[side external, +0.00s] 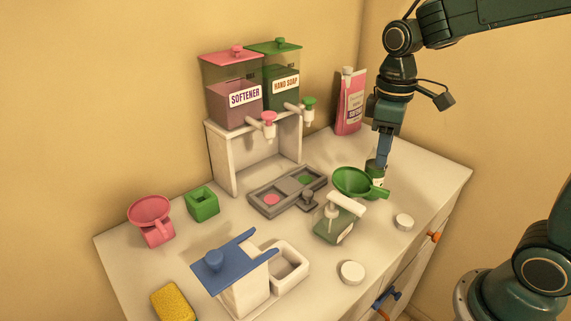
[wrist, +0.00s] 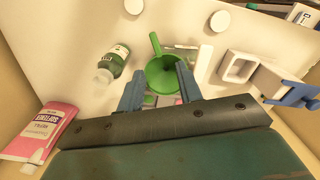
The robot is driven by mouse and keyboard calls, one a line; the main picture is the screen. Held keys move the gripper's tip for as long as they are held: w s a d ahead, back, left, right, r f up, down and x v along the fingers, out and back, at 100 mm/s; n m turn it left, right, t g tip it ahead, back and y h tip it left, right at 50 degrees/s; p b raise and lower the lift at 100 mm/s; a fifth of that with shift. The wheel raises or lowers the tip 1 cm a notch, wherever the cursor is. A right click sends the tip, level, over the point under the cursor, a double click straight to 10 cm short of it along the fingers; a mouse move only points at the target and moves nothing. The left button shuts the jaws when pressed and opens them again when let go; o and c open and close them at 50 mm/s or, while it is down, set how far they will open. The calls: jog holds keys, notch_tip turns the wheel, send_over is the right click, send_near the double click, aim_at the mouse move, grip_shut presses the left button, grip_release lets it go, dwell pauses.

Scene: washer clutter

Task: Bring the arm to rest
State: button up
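My gripper (side external: 384,155) points down over the right part of the white counter (side external: 430,180). In the wrist view, its two fingers (wrist: 160,84) are apart with nothing held between them. The green funnel (side external: 352,181) shows beyond the fingers in the wrist view (wrist: 163,74). A green bottle with a pale cap (side external: 377,180) stands close to the fingertips in the side view. In the wrist view the bottle (wrist: 113,62) is left of the fingers, outside the gap. Whether a finger touches it I cannot tell.
A pink softener carton (side external: 350,100) stands near the wall. A dispenser stand (side external: 222,155) holds two tanks. Counter between the carton and right edge is clear.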

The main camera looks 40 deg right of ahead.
jog(key=shift+r, duration=1.1)
jog(key=s+a+r+m+t, duration=0.1)
jog(key=s+m+t, duration=0.3)
jog(key=s, duration=0.9)
jog(key=shift+a+r+m+t, duration=0.35)
jog(key=shift+r+t, duration=0.3)
jog(key=shift+t, duration=0.25)
